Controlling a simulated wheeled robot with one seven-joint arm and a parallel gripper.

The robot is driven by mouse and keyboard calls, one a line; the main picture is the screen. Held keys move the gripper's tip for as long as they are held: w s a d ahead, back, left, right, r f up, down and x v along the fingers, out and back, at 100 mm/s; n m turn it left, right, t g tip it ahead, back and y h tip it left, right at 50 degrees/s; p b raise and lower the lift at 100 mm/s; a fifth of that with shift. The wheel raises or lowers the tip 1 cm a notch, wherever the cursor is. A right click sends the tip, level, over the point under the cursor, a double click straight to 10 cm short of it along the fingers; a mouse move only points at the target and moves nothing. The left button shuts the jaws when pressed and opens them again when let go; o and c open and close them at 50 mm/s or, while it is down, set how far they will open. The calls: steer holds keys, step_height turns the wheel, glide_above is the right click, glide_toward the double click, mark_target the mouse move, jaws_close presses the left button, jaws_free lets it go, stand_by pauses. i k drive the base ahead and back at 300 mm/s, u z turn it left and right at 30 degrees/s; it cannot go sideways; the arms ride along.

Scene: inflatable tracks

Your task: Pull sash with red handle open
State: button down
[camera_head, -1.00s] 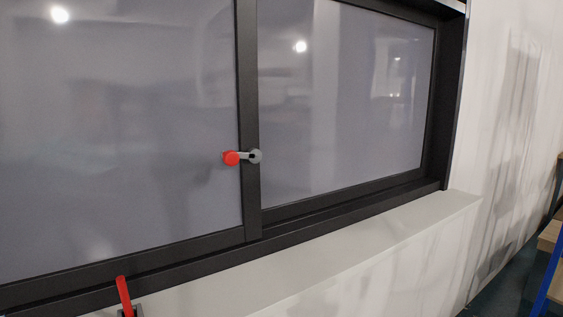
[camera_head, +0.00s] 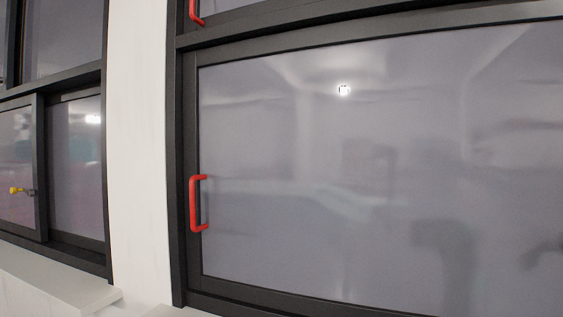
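A sash (camera_head: 380,170) with a dark frame and a grey reflective pane fills the right part of the view. Its red handle (camera_head: 195,204) is an upright bar on the left stile of the frame. The sash's left edge lies against the dark outer frame. Part of another red handle (camera_head: 195,12) shows on a sash above, cut off by the top edge. My gripper is not in view, and nothing is seen touching the red handle.
A white wall strip (camera_head: 138,150) separates this window from another at the left. That left window has a sash with a yellow-ended latch (camera_head: 20,191). A pale sill (camera_head: 60,283) juts out below it at the lower left.

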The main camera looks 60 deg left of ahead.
mark_target(409, 163)
steer(key=u, duration=1.9)
steer(key=k, duration=0.5)
steer(key=u, duration=0.2)
steer(key=i, duration=0.65)
steer(key=u, duration=0.2)
